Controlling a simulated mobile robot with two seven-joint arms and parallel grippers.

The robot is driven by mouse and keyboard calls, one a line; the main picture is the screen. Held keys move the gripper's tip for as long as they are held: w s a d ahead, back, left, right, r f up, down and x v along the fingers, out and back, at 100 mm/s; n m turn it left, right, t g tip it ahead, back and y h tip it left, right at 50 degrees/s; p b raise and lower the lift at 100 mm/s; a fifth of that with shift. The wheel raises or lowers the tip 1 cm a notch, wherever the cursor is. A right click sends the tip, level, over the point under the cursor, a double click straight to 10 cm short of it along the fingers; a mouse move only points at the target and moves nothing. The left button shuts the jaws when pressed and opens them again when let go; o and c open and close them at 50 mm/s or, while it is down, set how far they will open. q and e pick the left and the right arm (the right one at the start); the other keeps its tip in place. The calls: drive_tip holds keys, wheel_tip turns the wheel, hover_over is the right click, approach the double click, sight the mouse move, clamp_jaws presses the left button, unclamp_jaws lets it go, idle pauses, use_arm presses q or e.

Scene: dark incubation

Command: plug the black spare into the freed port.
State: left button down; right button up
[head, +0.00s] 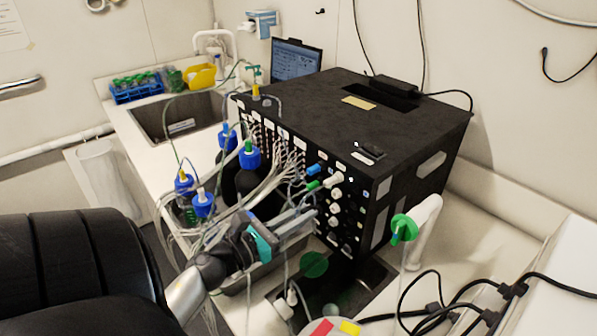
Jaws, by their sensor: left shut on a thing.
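My left gripper (312,212) reaches in from the lower left, its fingers close to the front panel of the black box (300,115). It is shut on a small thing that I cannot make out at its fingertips. A blue plug (315,170), a green plug (313,185) and a white plug (334,181) sit on the panel just above the fingertips. Round white fittings (334,208) line the panel to their right. I cannot tell which port is free, nor pick out the black spare with certainty. My right gripper is not in view.
Bundled pale cables (285,165) and blue-capped bottles (249,155) crowd the left of the fingers. A green-handled valve (403,228) stands to the right. A sink (175,115) and a blue tube rack (137,90) are behind. Black cables (460,312) lie at lower right.

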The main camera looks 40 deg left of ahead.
sight(314, 207)
use_arm(q)
drive_tip(key=shift+w+d+r, duration=0.1)
drive_tip(key=shift+w, duration=1.15)
drive_tip(key=shift+w+d+p, duration=0.1)
drive_tip(key=shift+w+p, duration=0.35)
drive_tip(key=shift+w, duration=0.95)
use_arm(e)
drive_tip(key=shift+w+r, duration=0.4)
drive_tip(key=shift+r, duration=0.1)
use_arm(q)
drive_tip(key=shift+b, duration=0.35)
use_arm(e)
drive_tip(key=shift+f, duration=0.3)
use_arm(q)
drive_tip(key=shift+w, duration=0.45)
drive_tip(key=c, duration=0.8)
unclamp_jaws()
drive_tip(key=shift+o, duration=0.2)
drive_tip(key=shift+s, duration=0.1)
